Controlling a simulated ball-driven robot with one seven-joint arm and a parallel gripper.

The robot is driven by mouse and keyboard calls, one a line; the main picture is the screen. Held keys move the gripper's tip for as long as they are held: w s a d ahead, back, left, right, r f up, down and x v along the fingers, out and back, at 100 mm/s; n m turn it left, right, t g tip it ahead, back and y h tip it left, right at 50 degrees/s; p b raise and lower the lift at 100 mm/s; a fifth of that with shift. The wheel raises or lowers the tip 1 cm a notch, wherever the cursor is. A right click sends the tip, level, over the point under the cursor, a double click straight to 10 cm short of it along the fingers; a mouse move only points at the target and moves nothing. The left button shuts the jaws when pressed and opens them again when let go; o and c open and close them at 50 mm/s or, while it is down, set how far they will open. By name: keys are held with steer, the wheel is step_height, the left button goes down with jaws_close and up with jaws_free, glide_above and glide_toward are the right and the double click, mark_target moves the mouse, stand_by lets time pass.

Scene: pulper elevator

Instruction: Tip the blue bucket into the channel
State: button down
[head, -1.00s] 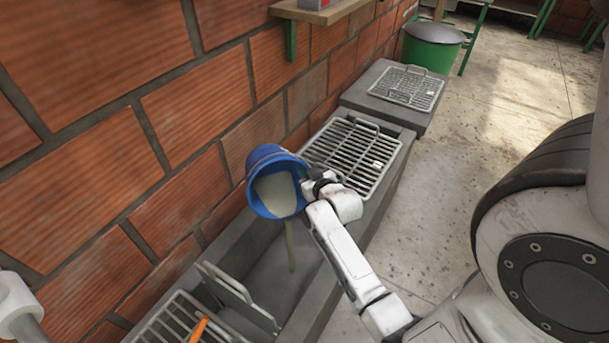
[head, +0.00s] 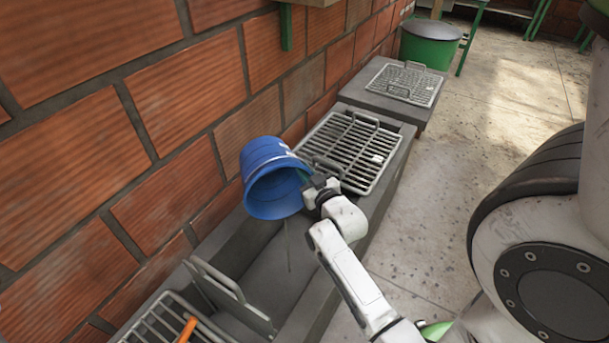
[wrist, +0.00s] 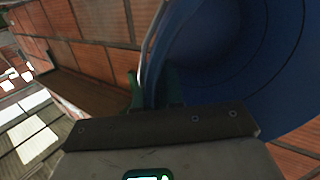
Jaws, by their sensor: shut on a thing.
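The blue bucket (head: 270,180) is tilted far over above the open part of the grey channel (head: 275,275), its mouth facing down and toward me. A thin trickle falls from its lip into the channel. No pool of liquid shows inside the visible part of the bucket. My gripper (head: 316,190) is shut on the bucket's edge at its right side. In the wrist view the bucket's blue wall (wrist: 235,60) fills the right half, with the gripper fingers (wrist: 158,92) at its rim.
A metal grate (head: 350,150) covers the channel behind the bucket, and another grate (head: 405,83) lies farther back. An upright plate (head: 228,295) and a grate with an orange object (head: 187,330) are in front. A brick wall (head: 165,110) stands close on the left.

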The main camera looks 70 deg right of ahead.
steer(key=shift+s+a+f+t+h+b, duration=0.55)
steer(key=shift+a+f+t+h+b, duration=0.2)
steer(key=shift+b, duration=1.9)
steer(key=s+a+t+h+b, duration=0.2)
steer(key=a+t+b, duration=0.1)
steer(key=b, duration=0.6)
steer(key=shift+s+n+h, duration=0.25)
steer(key=shift+n+h, duration=0.1)
steer(key=shift+n, duration=0.05)
steer(key=shift+s+a+r+b, duration=0.1)
steer(key=shift+s+r+b, duration=0.05)
steer(key=shift+b, duration=0.45)
steer(key=shift+a, duration=0.1)
